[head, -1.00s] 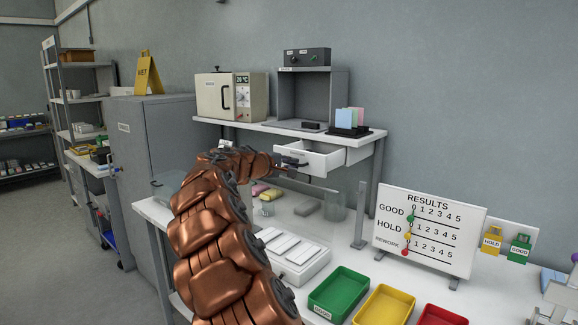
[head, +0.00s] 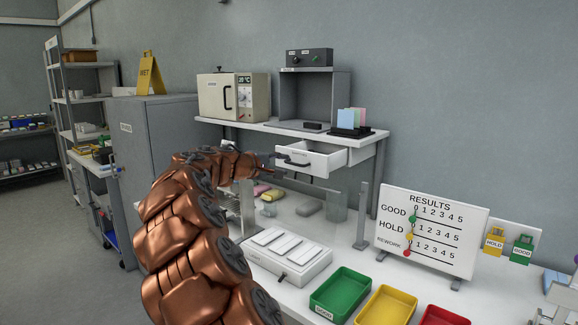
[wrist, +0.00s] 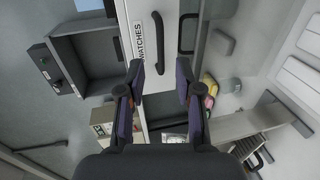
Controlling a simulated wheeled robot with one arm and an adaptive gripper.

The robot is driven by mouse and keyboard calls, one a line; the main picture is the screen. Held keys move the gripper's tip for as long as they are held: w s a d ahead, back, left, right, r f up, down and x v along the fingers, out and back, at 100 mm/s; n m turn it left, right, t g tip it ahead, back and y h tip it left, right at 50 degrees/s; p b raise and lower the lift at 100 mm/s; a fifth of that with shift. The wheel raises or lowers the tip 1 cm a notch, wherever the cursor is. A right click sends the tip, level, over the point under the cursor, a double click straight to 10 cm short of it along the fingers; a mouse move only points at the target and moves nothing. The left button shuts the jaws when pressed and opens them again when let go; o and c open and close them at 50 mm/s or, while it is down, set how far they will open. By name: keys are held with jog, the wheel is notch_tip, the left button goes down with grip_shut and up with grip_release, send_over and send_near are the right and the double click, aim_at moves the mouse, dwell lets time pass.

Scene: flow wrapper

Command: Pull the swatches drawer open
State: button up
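The swatches drawer (head: 325,162) is white and stands out, open, beneath the raised shelf in the head view. Its front (wrist: 145,20) carries a label ending in "WATCHES" in the wrist view. Its dark bar handle (wrist: 159,44) lies just beyond my fingertips, in line with the gap between them. My gripper (wrist: 160,80) is open, its two fingers apart with nothing between them. In the head view my gripper (head: 268,163) is just left of the handle (head: 296,162), with a small gap. The drawer's inside is mostly hidden.
The raised shelf (head: 262,127) holds an oven-like box (head: 222,97), a grey booth (head: 340,100) and coloured cards (head: 352,120). Below are a clear panel, a white tray box (head: 290,262), and green (head: 340,290) and yellow (head: 385,306) bins. A results board (head: 430,230) stands at right.

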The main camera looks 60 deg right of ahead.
jog(key=v, duration=0.6)
dwell(0.5)
jog(key=s+a+f+y+p, duration=0.2)
jog(key=s+a+f+y, duration=0.3)
jog(key=a, duration=1.2)
jog(key=s+a+f+n+y+p, duration=0.1)
jog(key=s+a+f+y, duration=0.4)
jog(key=a, duration=1.3)
jog(key=s+a+f+n+t+y+p, duration=0.1)
jog(key=s+a+f+y+p, duration=0.3)
jog(key=s+a+f, duration=0.5)
jog(key=s+a+y, duration=0.1)
jog(key=s+a, duration=0.2)
jog(key=a, duration=0.6)
jog(key=shift+f, duration=0.2)
jog(key=shift+s, duration=0.1)
